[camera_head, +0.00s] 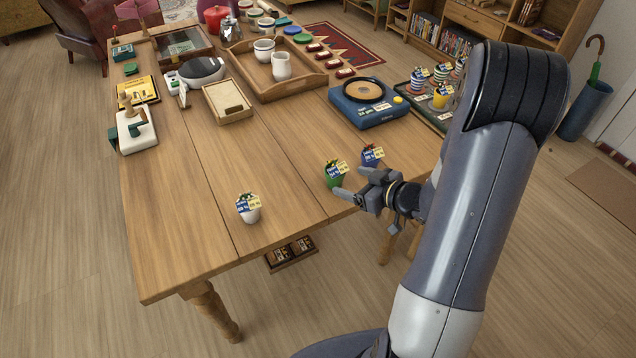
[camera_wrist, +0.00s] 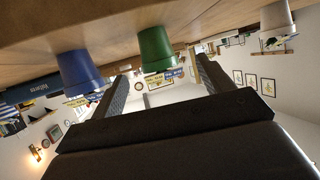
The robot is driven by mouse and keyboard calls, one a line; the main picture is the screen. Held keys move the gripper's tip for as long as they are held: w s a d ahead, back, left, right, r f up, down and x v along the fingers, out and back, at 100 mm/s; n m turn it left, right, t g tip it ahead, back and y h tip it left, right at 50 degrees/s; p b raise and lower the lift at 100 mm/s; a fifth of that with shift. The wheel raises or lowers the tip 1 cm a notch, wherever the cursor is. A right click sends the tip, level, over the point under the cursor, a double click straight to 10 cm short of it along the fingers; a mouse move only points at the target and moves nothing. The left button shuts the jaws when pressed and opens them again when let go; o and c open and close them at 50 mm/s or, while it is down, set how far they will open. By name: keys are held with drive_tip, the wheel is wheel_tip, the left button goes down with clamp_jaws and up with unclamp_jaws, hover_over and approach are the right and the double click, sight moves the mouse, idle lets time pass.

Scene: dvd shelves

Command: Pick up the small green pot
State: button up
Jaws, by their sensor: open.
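The small green pot (camera_head: 333,181), with a plant and blue and yellow tags, stands upright on the wooden table near its right edge. My gripper (camera_head: 353,182) is open beside it, low over the table edge, with its fingers pointing at the pot. In the wrist view, which is upside down, the green pot (camera_wrist: 155,48) appears ahead, between the two finger tips (camera_wrist: 158,68). Nothing is held. I cannot tell whether a finger touches the pot.
A blue pot (camera_head: 372,156) stands close behind the green one, just beyond my gripper. A white pot (camera_head: 249,210) stands to the left on the table (camera_head: 185,215). A blue turntable (camera_head: 368,101) and a wooden tray (camera_head: 283,92) are farther back. The table's near left is clear.

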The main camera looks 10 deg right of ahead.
sight(330, 170)
drive_tip(key=x, duration=0.3)
drive_tip(key=shift+w+a, duration=0.1)
drive_tip(key=shift+a, duration=0.05)
drive_tip(key=shift+w+r+x, duration=0.1)
drive_tip(key=shift+r+x, duration=0.05)
drive_tip(key=shift+x, duration=0.75)
drive_tip(key=shift+w+r+x, duration=0.1)
drive_tip(key=shift+r+x, duration=0.05)
drive_tip(key=shift+x, duration=0.8)
drive_tip(key=shift+w+r+x, duration=0.1)
drive_tip(key=shift+r+x, duration=0.1)
drive_tip(key=shift+x, duration=0.7)
drive_tip(key=c, duration=1.2)
